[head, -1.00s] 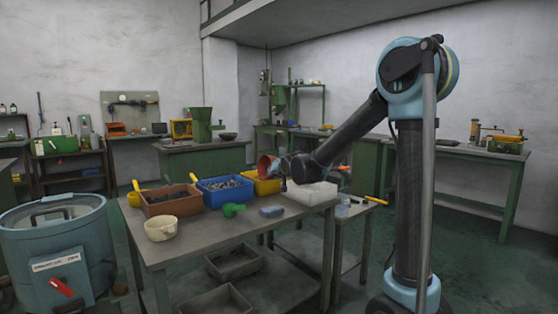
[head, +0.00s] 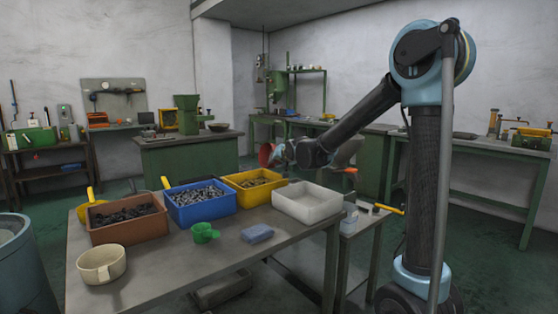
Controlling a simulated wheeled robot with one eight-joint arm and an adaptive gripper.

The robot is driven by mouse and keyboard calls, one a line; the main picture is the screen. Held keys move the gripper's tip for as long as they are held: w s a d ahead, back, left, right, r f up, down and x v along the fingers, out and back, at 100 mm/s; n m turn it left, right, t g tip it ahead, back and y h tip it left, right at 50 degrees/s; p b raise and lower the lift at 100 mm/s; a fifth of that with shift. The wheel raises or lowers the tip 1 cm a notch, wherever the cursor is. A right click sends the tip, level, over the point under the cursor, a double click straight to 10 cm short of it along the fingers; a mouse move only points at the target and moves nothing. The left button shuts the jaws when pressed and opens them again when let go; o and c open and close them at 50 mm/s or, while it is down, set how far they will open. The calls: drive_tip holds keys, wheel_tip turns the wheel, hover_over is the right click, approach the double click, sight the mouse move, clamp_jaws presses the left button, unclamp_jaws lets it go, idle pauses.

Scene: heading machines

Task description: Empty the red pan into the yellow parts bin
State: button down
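The red pan (head: 267,154) is held up in the air, tipped on its side. In the picture it shows above the right back of the yellow parts bin (head: 242,190); I cannot tell whether it is over the bin or behind it. Its inside is too small to read. My gripper (head: 279,152) is at the pan's right side and appears shut on it; the fingers are small and partly hidden. The yellow parts bin stands on the table and holds a layer of small brownish parts.
On the table (head: 190,260) stand a blue bin (head: 203,214) and a brown bin (head: 128,232) of parts, and a white tray (head: 309,215). A cream cup (head: 101,264), green scoop (head: 205,233) and blue block (head: 257,234) lie in front. The front tabletop is mostly bare.

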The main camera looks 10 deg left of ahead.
drive_tip(key=shift+w+a, duration=0.1)
drive_tip(key=shift+w, duration=0.15)
drive_tip(key=shift+w+r+m, duration=0.15)
drive_tip(key=shift+r+m, duration=0.1)
drive_tip(key=shift+m, duration=0.15)
drive_tip(key=w+d+m+g+y, duration=0.1)
drive_tip(key=m+y, duration=0.1)
drive_tip(key=w+d+r+m+g+y, duration=0.1)
drive_tip(key=m+g, duration=0.1)
drive_tip(key=m, duration=0.1)
drive_tip(key=w+d+r+m+g+y, duration=0.1)
drive_tip(key=d+m+g+y, duration=0.1)
drive_tip(key=m, duration=0.1)
drive_tip(key=shift+w+r+y, duration=0.15)
drive_tip(key=shift+w+y, duration=0.15)
drive_tip(key=shift+w, duration=0.05)
idle(0.5)
